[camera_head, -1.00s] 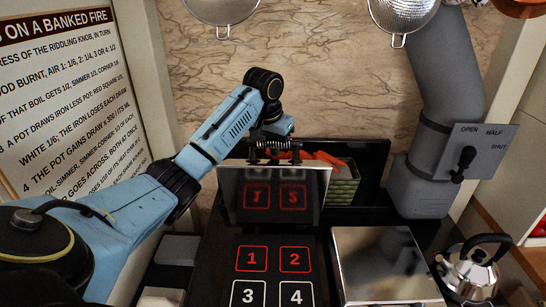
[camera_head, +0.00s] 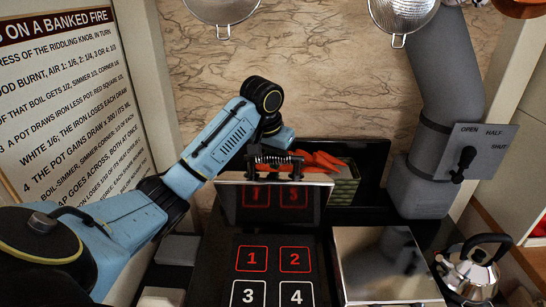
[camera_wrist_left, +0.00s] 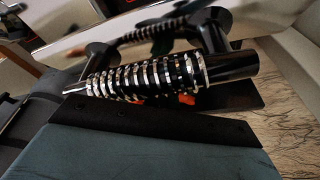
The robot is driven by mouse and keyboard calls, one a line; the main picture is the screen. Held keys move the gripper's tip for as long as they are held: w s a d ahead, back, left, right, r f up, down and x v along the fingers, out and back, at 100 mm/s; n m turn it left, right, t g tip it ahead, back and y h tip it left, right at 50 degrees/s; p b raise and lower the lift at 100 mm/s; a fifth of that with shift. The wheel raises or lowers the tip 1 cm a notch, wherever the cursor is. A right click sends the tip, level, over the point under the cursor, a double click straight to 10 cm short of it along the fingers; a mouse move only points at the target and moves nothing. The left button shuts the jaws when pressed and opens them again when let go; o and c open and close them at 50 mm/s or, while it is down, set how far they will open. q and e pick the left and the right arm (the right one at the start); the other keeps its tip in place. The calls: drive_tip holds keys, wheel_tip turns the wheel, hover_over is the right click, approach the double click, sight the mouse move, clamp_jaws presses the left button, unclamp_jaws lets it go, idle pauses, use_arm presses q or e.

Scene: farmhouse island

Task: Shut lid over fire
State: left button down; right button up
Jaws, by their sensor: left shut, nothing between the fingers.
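The raised lid (camera_head: 268,205) leans over the back of the left cooking plate (camera_head: 275,268), its shiny underside towards me and mirroring the red squares. Its coiled handle (camera_head: 278,162) runs along the upper edge. The handle fills much of the left wrist view (camera_wrist_left: 150,78), very close to the camera. My left gripper (camera_head: 276,148) is behind the lid at the handle, shut and empty. Its fingertips are largely hidden, and I cannot tell whether they touch the lid. My right gripper is not in view.
A second shiny lid (camera_head: 385,262) lies flat on the right. A kettle (camera_head: 472,268) stands beside it. A basket (camera_head: 343,185) of carrots sits behind the raised lid. A grey flue pipe (camera_head: 445,110) with a lever rises at the right. Strainers hang above.

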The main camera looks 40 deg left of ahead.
sight(274, 179)
use_arm(q)
drive_tip(key=shift+s+d+f, duration=0.25)
drive_tip(key=shift+s+d, duration=0.3)
drive_tip(key=shift+s, duration=0.1)
drive_tip(key=shift+s+d+f, duration=0.25)
drive_tip(key=shift+s+d, duration=0.35)
drive_tip(key=shift+s, duration=0.1)
drive_tip(key=shift+s+d+f, duration=0.25)
drive_tip(key=shift+s+d, duration=0.3)
drive_tip(key=shift+s, duration=0.1)
drive_tip(key=shift+s+d+f, duration=0.6)
drive_tip(key=shift+s+d, duration=0.2)
drive_tip(key=shift+s, duration=0.15)
drive_tip(key=shift+s+d+f, duration=0.55)
drive_tip(key=shift+s+d, duration=0.25)
drive_tip(key=shift+s, duration=0.15)
drive_tip(key=s+d+f, duration=0.2)
drive_tip(key=s+f, duration=0.1)
drive_tip(key=shift+s+d, duration=0.2)
drive_tip(key=shift+d, duration=0.2)
drive_tip(key=shift+f, duration=0.1)
